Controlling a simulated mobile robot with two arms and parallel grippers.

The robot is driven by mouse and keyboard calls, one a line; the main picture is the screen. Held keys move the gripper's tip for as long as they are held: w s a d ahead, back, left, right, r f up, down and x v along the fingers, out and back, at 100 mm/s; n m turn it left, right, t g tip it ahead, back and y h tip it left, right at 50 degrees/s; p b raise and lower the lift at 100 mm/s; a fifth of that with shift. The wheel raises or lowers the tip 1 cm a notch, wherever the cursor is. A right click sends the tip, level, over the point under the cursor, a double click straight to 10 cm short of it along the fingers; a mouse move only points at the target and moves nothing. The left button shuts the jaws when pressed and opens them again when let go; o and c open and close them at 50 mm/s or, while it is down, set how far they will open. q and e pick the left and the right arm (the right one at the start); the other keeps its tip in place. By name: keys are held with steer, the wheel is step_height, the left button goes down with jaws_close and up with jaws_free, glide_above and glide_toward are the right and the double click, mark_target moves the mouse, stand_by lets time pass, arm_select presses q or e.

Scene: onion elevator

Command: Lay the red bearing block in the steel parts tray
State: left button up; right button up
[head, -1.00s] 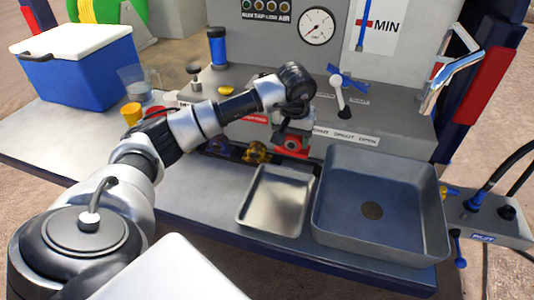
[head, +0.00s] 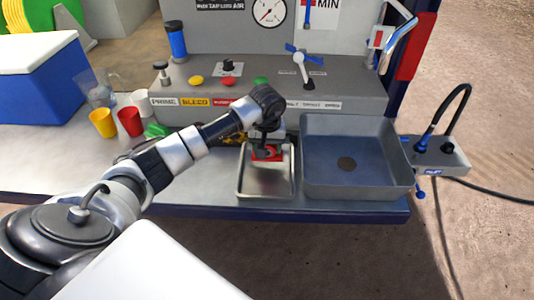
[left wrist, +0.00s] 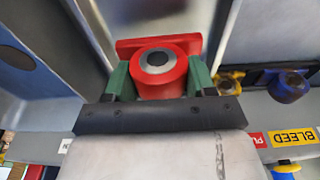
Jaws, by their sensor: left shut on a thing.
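The red bearing block (left wrist: 160,72) is held between the green fingers of my left gripper (left wrist: 158,80) in the left wrist view. It has a flat base and a round housing with a grey ring around a dark bore. In the head view the red block (head: 266,154) shows below my left gripper (head: 266,146), over the back part of the steel parts tray (head: 265,188). I cannot tell whether the block touches the tray. The front of the tray is bare. My right gripper is not in view.
A deep grey basin (head: 357,185) stands right of the tray. A yellow block (left wrist: 229,80) and a blue block (left wrist: 288,87) stand beside the tray. The control panel (head: 290,88) rises behind. Cups (head: 130,121) and a blue cooler (head: 38,85) stand to the left.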

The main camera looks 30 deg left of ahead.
mark_target(267, 146)
arm_select(q)
step_height(267, 146, down, 3)
steer(key=shift+f+p, duration=0.1)
steer(key=shift+p, duration=0.25)
steer(key=shift+f, duration=0.2)
steer(key=o, duration=1.2)
steer(key=shift+s, duration=0.1)
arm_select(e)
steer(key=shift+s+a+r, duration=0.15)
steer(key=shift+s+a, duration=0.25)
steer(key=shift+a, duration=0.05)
arm_select(q)
steer(key=shift+r, duration=0.2)
steer(key=r, duration=0.4)
steer(key=r+b, duration=0.1)
steer(key=r, duration=0.2)
steer(key=s+r, duration=0.1)
steer(key=r, duration=0.3)
steer(key=shift+s+d+r+b, duration=0.1)
steer(key=shift+d+r+b, duration=0.25)
steer(key=shift+d+b, duration=0.05)
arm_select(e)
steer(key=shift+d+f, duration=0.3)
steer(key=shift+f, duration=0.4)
